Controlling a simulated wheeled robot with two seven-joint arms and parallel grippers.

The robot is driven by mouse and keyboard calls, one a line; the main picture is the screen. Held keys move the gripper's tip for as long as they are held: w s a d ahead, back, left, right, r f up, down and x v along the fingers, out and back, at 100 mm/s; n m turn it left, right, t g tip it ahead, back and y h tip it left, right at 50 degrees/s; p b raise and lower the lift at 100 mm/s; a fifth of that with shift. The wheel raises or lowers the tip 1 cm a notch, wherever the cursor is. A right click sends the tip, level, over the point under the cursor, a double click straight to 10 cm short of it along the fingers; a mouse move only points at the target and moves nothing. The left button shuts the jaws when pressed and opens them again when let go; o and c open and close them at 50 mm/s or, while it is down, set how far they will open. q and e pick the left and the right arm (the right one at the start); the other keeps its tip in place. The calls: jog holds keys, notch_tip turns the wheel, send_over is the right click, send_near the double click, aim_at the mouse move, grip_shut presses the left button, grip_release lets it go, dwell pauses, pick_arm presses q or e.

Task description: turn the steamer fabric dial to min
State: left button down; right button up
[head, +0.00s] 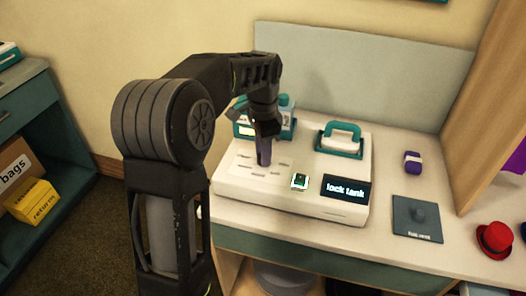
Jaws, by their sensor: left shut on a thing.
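The steamer (290,205) is a white box unit on the counter, with a dark display (346,188) reading "lock tank" and a small lit green-and-white square (299,181) on its top. A teal-handled iron-like piece (341,137) rests in a teal cradle at its back right. My left gripper (264,150) points down over the left part of the top, shut on the fabric dial, which is mostly hidden by the fingers. Short printed marks ring that spot, but their words are too small to read. My right gripper is out of view.
A teal-and-white box (284,116) stands behind the steamer. A wooden panel (490,110) bounds the right side. Left shelves hold boxes (35,204).

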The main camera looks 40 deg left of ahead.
pick_arm(q)
jog(key=shift+n, duration=0.4)
jog(key=n+p, duration=0.2)
jog(key=n, duration=0.1)
jog(key=shift+r, duration=0.1)
jog(key=n+p, duration=0.2)
jog(key=n, duration=0.3)
jog(key=shift+n, duration=0.4)
jog(key=n+p, duration=0.2)
jog(key=n, duration=0.3)
jog(key=shift+n, duration=0.3)
jog(key=n+p, duration=0.1)
jog(key=n, duration=0.3)
jog(key=shift+n+p, duration=0.3)
jog(key=shift+p, duration=0.1)
jog(key=shift+f, duration=0.2)
jog(key=c, duration=1.1)
grip_release()
